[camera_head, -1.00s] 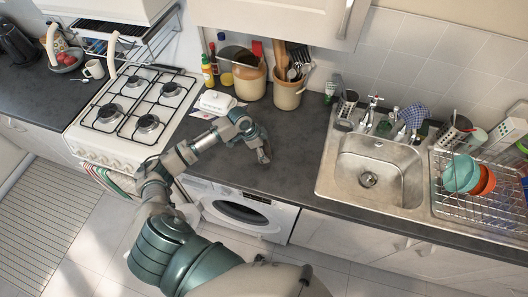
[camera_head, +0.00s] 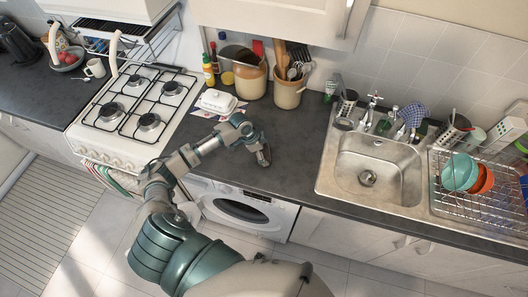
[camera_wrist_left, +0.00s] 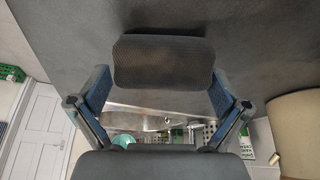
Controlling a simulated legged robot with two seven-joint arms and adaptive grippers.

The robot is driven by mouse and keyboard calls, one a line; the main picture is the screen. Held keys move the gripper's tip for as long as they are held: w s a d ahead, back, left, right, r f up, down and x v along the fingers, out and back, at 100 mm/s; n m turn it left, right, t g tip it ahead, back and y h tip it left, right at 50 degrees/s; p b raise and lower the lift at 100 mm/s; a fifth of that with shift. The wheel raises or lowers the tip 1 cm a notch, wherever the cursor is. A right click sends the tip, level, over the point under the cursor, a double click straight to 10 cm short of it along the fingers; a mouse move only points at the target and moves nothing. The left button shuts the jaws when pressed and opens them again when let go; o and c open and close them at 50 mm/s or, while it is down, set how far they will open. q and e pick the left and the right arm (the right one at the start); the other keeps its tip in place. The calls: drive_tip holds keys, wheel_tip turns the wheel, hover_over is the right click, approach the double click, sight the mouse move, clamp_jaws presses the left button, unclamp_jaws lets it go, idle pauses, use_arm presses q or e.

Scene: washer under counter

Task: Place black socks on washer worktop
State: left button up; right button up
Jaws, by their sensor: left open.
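The washer (camera_head: 240,210) is white, with a round dark door, under the counter. The worktop (camera_head: 290,135) above it is dark grey. My left gripper (camera_head: 264,157) is over the worktop near its front edge, above the washer; whether it touches the surface is unclear. My right gripper is not in view.
A white butter dish (camera_head: 217,101), crocks with utensils (camera_head: 288,92) and bottles stand at the back. The gas hob (camera_head: 135,108) is left, the sink (camera_head: 378,168) right, with a dish rack (camera_head: 485,205) beyond. The worktop between gripper and sink is clear.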

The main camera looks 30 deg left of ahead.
use_arm(q)
drive_tip(key=b+v, duration=0.1)
drive_tip(key=v, duration=1.1)
drive_tip(key=shift+w, duration=0.1)
